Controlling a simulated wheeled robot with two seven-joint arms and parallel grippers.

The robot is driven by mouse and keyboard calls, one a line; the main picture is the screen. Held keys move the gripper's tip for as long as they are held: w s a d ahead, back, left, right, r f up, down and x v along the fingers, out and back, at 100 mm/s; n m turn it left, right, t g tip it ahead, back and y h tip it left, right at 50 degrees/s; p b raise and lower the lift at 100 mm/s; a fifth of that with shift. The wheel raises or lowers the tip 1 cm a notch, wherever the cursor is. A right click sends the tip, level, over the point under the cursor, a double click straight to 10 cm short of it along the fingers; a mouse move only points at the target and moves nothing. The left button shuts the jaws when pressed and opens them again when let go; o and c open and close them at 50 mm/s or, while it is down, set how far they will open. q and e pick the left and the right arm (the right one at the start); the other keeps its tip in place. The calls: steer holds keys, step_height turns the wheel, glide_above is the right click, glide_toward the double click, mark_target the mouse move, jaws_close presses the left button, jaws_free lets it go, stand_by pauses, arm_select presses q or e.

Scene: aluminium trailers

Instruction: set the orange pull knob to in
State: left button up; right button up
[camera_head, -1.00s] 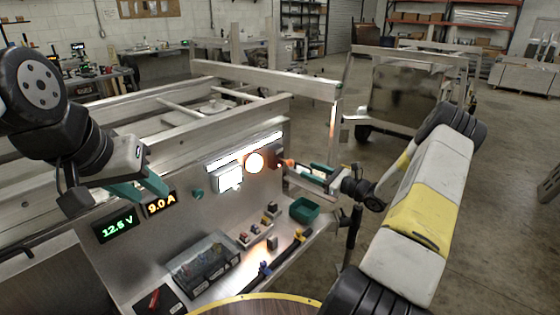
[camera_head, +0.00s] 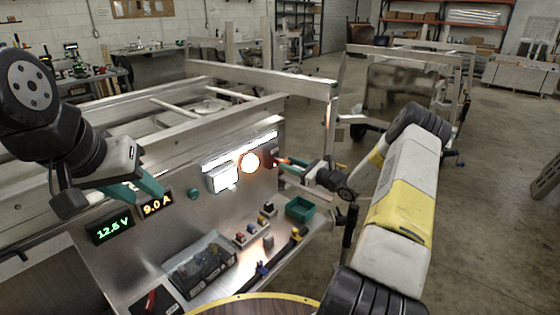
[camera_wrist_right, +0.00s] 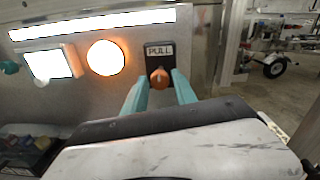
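The orange pull knob (camera_wrist_right: 160,79) sits on a black plate marked PULL (camera_wrist_right: 159,50) at the right end of the metal panel. In the head view the knob (camera_head: 283,160) stands out from the panel toward my right gripper (camera_head: 295,163). In the right wrist view the teal fingertips of my right gripper (camera_wrist_right: 160,77) lie on either side of the knob, with narrow gaps that make firm contact hard to confirm. The fingers look open. My left gripper (camera_head: 145,190) is open and empty at the panel's left, near the displays.
A lit round lamp (camera_wrist_right: 106,58) and a bright square light (camera_wrist_right: 49,64) are left of the knob. A teal knob (camera_head: 194,193) is further left. Below are a green bin (camera_head: 299,208), a clear box (camera_head: 200,264) and small coloured parts on the shelf.

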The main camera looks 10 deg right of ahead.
jaws_close()
stand_by(1.2)
